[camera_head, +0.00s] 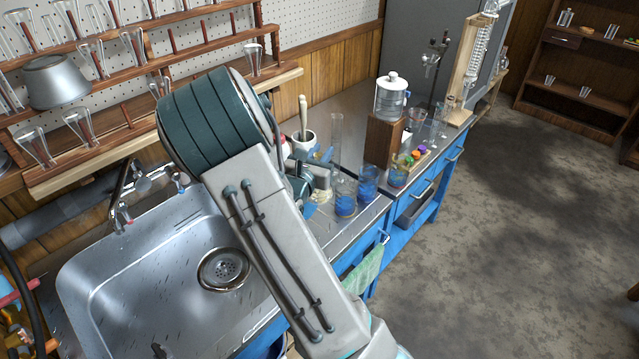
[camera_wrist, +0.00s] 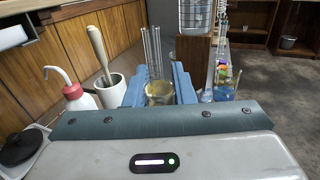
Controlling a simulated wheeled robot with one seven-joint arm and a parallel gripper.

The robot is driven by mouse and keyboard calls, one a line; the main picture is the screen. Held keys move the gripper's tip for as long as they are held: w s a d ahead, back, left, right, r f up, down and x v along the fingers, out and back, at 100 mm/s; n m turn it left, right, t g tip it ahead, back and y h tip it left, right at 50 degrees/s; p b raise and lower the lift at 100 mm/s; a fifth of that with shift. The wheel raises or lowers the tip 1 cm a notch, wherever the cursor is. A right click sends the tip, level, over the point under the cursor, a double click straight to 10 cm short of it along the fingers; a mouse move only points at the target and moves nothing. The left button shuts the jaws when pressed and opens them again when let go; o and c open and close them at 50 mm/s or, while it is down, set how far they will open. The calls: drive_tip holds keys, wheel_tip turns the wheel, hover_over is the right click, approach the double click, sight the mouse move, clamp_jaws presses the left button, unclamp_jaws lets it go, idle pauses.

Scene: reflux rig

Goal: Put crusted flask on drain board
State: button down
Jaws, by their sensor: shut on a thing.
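My gripper (camera_wrist: 158,90) has blue fingers, which close on a small glass vessel (camera_wrist: 159,93) with a yellowish crust or residue, seemingly the crusted flask. It sits between the fingertips in the wrist view. In the head view my arm crosses the sink, and my blue fingers (camera_head: 320,155) show only partly over the worktop right of the sink; the flask is largely hidden there. I cannot tell whether it touches the worktop. A wooden pegged rack (camera_head: 150,140) with upside-down glassware hangs on the wall above the sink, seemingly the drain board.
The steel sink (camera_head: 120,290) and tap (camera_head: 122,205) lie at left. A tall glass cylinder (camera_head: 337,138), a mortar with pestle (camera_head: 303,138) and blue-filled beakers (camera_head: 346,197) stand close around my gripper. A wash bottle (camera_wrist: 78,92) stands left in the wrist view.

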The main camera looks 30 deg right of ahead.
drive_tip(key=shift+f+b, duration=0.3)
drive_tip(key=shift+f, duration=4.4)
drive_tip(key=shift+f, duration=0.15)
drive_tip(key=c, duration=1.2)
unclamp_jaws()
drive_tip(key=shift+c, duration=0.2)
